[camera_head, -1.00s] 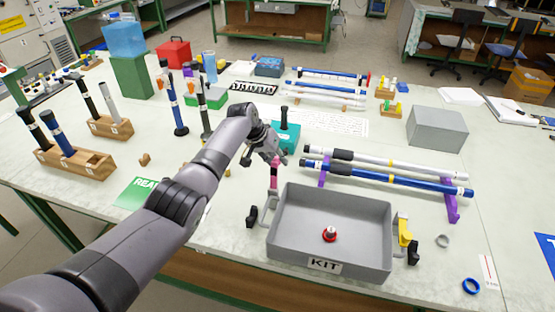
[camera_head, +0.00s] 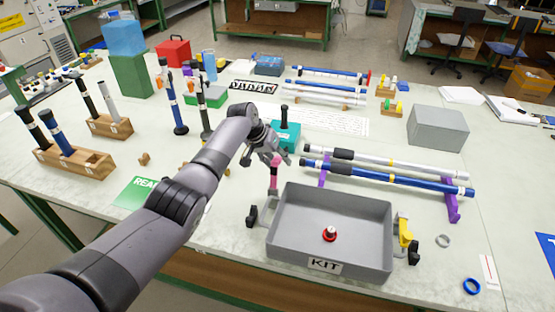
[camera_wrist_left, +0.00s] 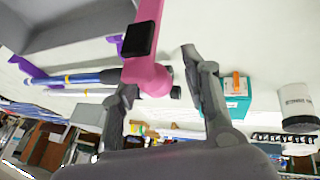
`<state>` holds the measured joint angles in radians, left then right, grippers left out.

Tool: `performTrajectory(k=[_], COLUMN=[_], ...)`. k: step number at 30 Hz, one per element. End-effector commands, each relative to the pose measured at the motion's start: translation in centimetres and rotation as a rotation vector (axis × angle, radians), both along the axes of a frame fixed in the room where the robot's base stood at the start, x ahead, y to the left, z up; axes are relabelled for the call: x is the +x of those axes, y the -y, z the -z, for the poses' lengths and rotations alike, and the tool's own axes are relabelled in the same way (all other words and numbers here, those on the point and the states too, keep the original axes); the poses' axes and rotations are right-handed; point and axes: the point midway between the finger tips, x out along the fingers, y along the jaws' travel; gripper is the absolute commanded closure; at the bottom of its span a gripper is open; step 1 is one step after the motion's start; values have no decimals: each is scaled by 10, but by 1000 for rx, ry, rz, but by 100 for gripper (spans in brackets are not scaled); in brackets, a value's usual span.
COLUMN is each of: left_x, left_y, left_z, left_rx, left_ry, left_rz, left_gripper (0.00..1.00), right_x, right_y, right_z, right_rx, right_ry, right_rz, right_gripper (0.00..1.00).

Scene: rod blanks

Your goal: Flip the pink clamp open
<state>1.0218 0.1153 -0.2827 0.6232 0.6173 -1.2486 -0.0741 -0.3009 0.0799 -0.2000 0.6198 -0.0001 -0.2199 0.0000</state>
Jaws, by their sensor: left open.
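The pink clamp (camera_head: 273,176) stands upright at the left side of the grey KIT tray (camera_head: 280,228), its pink handle pointing up. In the left wrist view the pink handle (camera_wrist_left: 148,58) runs down from the top edge, with a black pad on it, and its rounded end lies between my fingers. My left gripper (camera_head: 276,160) is open just above the handle's top; its fingers also show in the left wrist view (camera_wrist_left: 160,82), one on each side of the handle end. I cannot tell whether they touch it. My right gripper is not in view.
A yellow clamp (camera_head: 405,232) is at the tray's right side. A red ringed part (camera_head: 330,234) lies in the tray. Blue and white rods rest on purple stands (camera_head: 452,208) behind it. A teal box (camera_head: 285,136) stands beyond my gripper.

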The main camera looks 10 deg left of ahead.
Motion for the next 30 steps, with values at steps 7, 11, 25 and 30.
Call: performTrajectory(k=[7,11,25,30], left_x=[0,-2,-30,-38], left_y=[0,-4,-29,-36], left_z=[-2,-10,-80,-100], left_rx=[-1,-1,1,0], left_ry=[0,3,5,2], left_rz=[0,0,-1,0], left_gripper=[58,58,58,58], right_x=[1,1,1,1], right_y=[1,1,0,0], right_z=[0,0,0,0], right_rx=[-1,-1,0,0], right_ry=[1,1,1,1], right_rz=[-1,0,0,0], right_gripper=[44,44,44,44])
